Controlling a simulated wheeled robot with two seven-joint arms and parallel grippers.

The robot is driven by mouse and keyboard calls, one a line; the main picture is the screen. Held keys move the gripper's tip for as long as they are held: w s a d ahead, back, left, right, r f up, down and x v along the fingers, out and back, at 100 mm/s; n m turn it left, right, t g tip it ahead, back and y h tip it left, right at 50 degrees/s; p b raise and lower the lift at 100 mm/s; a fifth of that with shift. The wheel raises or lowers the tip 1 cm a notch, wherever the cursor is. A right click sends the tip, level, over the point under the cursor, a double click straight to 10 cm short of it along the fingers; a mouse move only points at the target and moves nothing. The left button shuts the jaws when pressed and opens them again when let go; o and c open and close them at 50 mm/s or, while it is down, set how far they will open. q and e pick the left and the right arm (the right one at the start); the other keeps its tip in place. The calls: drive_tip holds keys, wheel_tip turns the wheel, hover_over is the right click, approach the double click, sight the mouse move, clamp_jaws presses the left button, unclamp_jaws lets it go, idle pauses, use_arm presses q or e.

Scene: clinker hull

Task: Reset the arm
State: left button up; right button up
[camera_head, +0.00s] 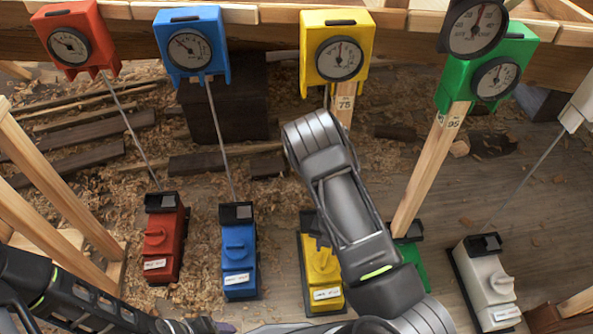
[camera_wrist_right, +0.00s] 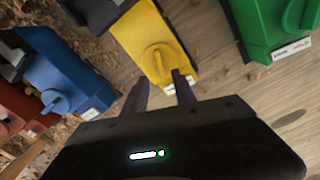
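My grey right arm (camera_head: 350,205) reaches up from the lower right in the head view, over the yellow and green boxes. I cannot make out its gripper there. In the right wrist view the right gripper (camera_wrist_right: 162,84) is open, with two dark fingers apart and nothing between them. Its fingertips appear near the labelled end of the yellow box (camera_wrist_right: 152,40); I cannot tell if they touch. My dark left arm (camera_head: 75,298) comes in at the lower left. A dark, purplish tip shows at the bottom edge, partly cut off, so the left gripper's state is unclear.
Red (camera_head: 164,240), blue (camera_head: 238,262), yellow (camera_head: 319,270), green (camera_head: 413,265) and white (camera_head: 487,285) boxes with knobs stand in a row. Thin rods and wooden sticks run between boxes and gauges (camera_head: 340,58) along the plank edge. Wooden beams (camera_head: 60,205) stand left. Shavings cover the floor.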

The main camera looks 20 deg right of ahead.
drive_tip(key=n, duration=0.2)
drive_tip(key=shift+d+n, duration=0.35)
drive_tip(key=shift+n, duration=0.05)
drive_tip(key=s+a+n+h, duration=0.1)
drive_tip(key=s+a+n, duration=0.3)
drive_tip(key=n, duration=0.8)
drive_tip(key=s+a+n, duration=0.2)
drive_tip(key=s+n, duration=0.3)
drive_tip(key=n, duration=0.7)
drive_tip(key=s+a+r+n+y, duration=0.3)
drive_tip(key=a+r+n, duration=0.1)
drive_tip(key=a+n, duration=0.5)
drive_tip(key=s+a+r+n+y, duration=0.2)
drive_tip(key=s+a+r+n, duration=0.1)
drive_tip(key=a+n, duration=0.55)
wheel_tip(320, 180, up, 23)
drive_tip(key=w+a+m+p, duration=0.1)
drive_tip(key=p, duration=2.1)
drive_tip(key=shift+a+m+t+p, duration=0.25)
drive_tip(key=shift+m+t+p, duration=0.1)
drive_tip(key=shift+t+p, duration=0.05)
